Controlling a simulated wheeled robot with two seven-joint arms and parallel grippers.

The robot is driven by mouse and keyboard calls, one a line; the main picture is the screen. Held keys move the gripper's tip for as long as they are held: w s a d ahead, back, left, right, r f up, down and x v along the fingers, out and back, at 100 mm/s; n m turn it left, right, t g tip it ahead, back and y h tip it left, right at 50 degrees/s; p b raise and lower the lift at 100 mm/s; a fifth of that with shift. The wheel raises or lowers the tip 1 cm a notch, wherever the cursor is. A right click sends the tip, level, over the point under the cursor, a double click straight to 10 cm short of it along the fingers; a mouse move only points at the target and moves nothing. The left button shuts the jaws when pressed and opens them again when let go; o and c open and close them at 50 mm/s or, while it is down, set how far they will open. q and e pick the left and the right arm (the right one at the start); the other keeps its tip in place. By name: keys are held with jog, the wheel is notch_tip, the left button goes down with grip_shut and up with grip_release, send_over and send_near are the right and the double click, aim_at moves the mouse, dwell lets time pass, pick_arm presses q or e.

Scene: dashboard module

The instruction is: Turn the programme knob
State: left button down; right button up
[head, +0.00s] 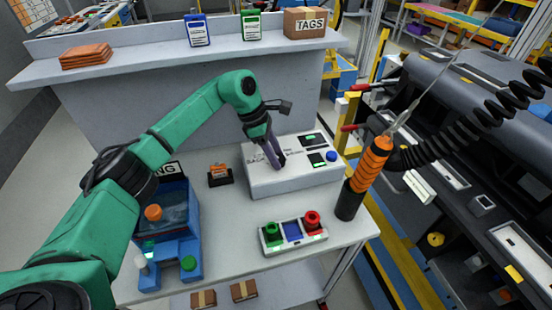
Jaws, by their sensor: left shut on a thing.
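The white control box (290,182) stands at the back of the table, with dark and green displays and a blue button (331,156) on its sloped top. My left gripper (277,163) reaches down onto the left part of this top. Its dark fingers are shut on the programme knob, which they hide. Which way the knob points cannot be seen. Printed lettering shows beside the fingers, partly covered. My right gripper is not in view.
An orange-and-black hanging tool (366,172) is right of the box. A button panel (292,235) with green and red knobs stands in front. A blue fixture (170,240) is at left, and a small dark holder (220,176) is between. A shelf (230,52) runs behind.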

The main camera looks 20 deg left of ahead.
pick_arm(q)
jog(key=shift+w+r+m, duration=0.1)
jog(key=shift+r+m, duration=0.05)
jog(key=shift+m, duration=0.15)
jog(key=shift+c, duration=1.8)
grip_release()
jog(key=shift+o, duration=0.3)
